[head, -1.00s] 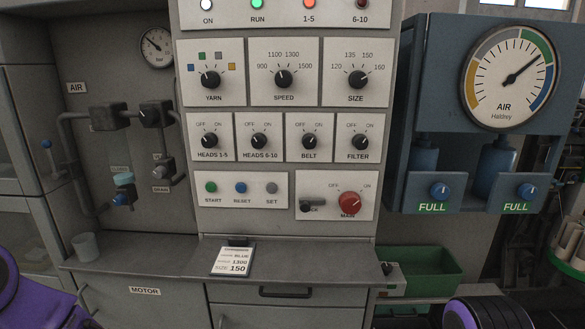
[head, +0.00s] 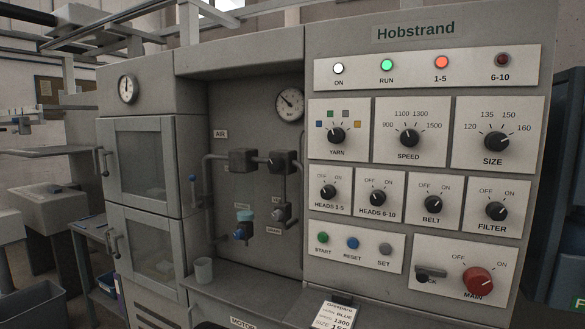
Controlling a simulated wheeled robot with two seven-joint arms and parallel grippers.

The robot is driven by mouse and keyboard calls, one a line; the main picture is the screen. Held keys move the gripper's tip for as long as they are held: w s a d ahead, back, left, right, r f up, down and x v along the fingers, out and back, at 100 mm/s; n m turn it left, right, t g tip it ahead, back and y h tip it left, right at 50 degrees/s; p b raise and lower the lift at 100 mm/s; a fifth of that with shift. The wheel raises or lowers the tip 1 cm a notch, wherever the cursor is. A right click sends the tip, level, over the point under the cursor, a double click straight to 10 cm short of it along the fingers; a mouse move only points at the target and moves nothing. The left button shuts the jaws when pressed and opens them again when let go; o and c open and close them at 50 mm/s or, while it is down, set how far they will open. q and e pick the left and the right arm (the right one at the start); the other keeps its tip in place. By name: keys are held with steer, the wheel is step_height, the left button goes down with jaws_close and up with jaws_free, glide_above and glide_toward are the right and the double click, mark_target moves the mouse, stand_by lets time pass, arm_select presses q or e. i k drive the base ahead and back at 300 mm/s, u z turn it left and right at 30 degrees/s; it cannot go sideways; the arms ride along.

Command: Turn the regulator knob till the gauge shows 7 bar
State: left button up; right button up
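The small round gauge (head: 290,104) with a white face hangs at the top right of the recessed air panel; its needle points to the upper left, and its numbers are too small to read. Below it, a dark regulator knob (head: 277,163) sits on the front of a grey block on the pipe. A second grey block (head: 243,161) is to its left on the same pipe. Neither of my grippers shows in the head view, so nothing is seen touching the knob.
The control panel with black knobs and a red main switch (head: 478,281) stands right of the recess. A cup (head: 204,270) stands on the ledge below the pipes. A blue valve (head: 240,234) is above it. A cabinet with glass doors (head: 140,158) is on the left.

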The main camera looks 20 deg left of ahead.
mark_target(276, 163)
steer(key=z, duration=0.3)
steer(key=k, duration=0.45)
steer(key=z, duration=0.15)
steer(key=i, duration=0.95)
steer(key=u, duration=1.05)
